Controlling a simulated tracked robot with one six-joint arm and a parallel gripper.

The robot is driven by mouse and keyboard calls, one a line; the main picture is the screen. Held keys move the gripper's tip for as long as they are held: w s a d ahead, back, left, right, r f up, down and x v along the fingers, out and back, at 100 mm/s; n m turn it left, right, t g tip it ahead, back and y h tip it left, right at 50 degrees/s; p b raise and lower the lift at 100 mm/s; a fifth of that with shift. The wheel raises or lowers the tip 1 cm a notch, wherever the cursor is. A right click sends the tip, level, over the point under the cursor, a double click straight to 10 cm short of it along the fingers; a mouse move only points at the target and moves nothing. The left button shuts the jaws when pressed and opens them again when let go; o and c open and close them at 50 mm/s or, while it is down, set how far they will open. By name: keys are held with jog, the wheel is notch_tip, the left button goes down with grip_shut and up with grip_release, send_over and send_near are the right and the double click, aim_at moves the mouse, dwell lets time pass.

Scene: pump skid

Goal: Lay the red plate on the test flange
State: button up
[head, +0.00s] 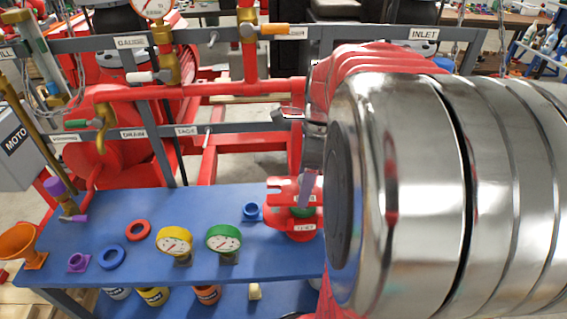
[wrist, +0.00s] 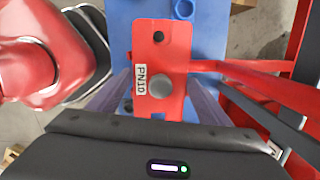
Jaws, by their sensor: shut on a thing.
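The red plate (wrist: 175,38) carries a PN10 label, a dark hole near its far end and a round grey knob. My gripper (wrist: 158,92) is shut on it, with one finger on each side. In the head view the red plate (head: 277,186) is partly hidden by my gripper's finger (head: 307,188) and my large arm links. The test flange (head: 303,234), red with a small label and something green on top, stands on the blue bench just below the plate. A gap shows between them. In the wrist view the plate hides the flange.
The blue bench (head: 130,215) holds a yellow gauge (head: 174,241), a green gauge (head: 223,238), red and blue rings, a blue fitting (head: 251,212) and an orange funnel (head: 22,242). Red pipes and grey labelled rails (head: 165,133) stand behind it.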

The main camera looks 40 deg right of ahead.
jog(key=shift+n, duration=0.4)
jog(key=shift+f, duration=2.15)
dwell(1.1)
jog(key=o, duration=1.6)
jog(key=shift+r, duration=0.15)
jog(key=r, duration=0.9)
jog(key=s+d+r, duration=0.1)
jog(key=r, duration=0.3)
jog(key=shift+d+r, duration=0.1)
jog(key=shift+r, duration=0.1)
